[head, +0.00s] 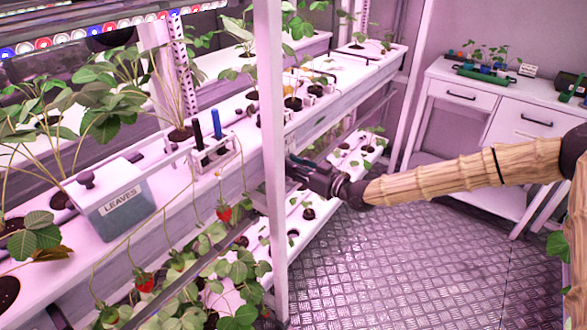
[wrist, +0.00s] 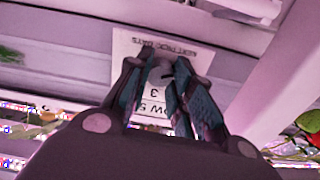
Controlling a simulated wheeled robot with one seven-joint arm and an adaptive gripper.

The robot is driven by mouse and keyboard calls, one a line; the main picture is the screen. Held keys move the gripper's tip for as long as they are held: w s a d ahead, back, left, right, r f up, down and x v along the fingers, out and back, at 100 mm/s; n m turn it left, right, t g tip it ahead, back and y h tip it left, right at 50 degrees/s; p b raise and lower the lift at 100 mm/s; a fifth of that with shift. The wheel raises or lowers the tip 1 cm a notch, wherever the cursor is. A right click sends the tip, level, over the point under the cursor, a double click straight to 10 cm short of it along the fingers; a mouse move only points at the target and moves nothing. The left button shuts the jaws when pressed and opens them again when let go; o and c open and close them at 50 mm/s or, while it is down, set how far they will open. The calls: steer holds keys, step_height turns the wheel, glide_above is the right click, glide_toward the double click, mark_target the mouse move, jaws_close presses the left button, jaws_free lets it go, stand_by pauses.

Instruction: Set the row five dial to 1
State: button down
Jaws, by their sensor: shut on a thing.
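The row five dial (wrist: 160,74) is a small grey knob between my fingertips in the wrist view, mostly hidden by the fingers. It sits on a white label plate (wrist: 135,46), where parts of "ROW 5" and a "3" can be read. The rest of the lettering is upside down or covered, and I cannot make out where the dial points. My gripper (wrist: 158,84) is shut on the dial. In the head view my gripper (head: 296,165) reaches the rack's front edge just right of the white post; the dial is hidden there.
The white upright post (head: 273,150) stands close left of my gripper. Strawberry plants (head: 240,275) hang below, and a blue-grey LEAVES bin (head: 120,210) sits on the rack. A white cabinet (head: 480,115) stands at the back right. The metal floor (head: 400,255) is clear.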

steer(key=shift+m+b, duration=2.05)
steer(key=shift+m, duration=1.35)
steer(key=shift+w, duration=0.1)
steer(key=c, duration=1.2)
jaws_free()
steer(key=shift+d, duration=0.1)
steer(key=v, duration=1.2)
